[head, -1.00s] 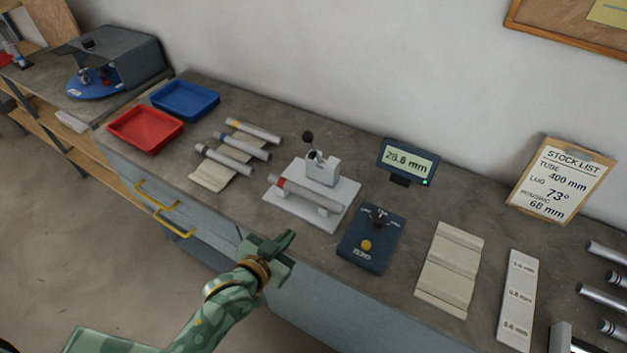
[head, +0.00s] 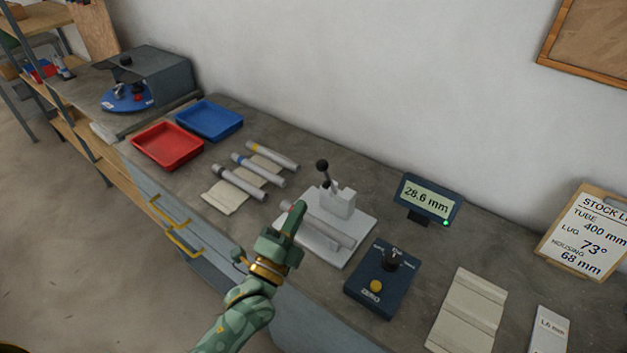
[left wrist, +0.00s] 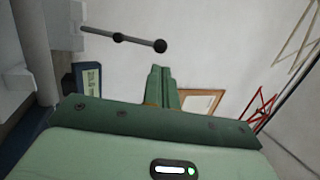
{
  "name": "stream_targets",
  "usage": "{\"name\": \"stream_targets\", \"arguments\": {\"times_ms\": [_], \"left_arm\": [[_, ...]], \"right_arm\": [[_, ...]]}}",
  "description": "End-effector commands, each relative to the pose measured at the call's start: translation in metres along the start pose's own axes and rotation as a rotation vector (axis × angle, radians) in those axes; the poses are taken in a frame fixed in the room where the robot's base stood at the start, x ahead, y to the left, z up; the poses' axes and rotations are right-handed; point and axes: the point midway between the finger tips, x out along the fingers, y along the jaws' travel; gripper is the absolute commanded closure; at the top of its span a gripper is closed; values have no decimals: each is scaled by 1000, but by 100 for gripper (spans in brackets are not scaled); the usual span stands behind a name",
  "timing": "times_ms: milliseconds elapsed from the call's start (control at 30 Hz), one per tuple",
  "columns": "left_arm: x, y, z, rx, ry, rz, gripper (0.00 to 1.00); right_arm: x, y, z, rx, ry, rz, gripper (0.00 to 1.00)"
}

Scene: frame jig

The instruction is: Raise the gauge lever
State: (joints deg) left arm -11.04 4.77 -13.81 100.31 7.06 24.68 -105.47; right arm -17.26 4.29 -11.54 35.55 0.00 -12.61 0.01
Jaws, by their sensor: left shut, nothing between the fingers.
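The gauge (head: 343,203) is a pale block on a white base plate (head: 352,258). Its lever (head: 323,168) has a black ball knob and stands up from the block, tilted slightly left. In the left wrist view the lever (left wrist: 138,42) crosses the upper part, knob to the right, apart from the fingers. A grey tube (head: 325,230) lies across the supports in front of the block. My right gripper is out of view.
A display (head: 429,200) reading 28.6 mm stands right of the gauge. A blue control box (head: 370,285) with a yellow button sits in front of it.

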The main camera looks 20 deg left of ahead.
Motion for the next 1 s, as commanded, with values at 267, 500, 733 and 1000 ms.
{"name": "stream_targets", "arguments": {"times_ms": [267,500,733,1000], "left_arm": [[54,-1,0,1,1,-1,100],[74,0,0,0,0,1,100],[76,0,0,0,0,1,100],[82,-6,-1,4,0,25,100]], "right_arm": [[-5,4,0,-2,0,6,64],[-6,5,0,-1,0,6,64],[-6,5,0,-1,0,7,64],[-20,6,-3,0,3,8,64]]}}
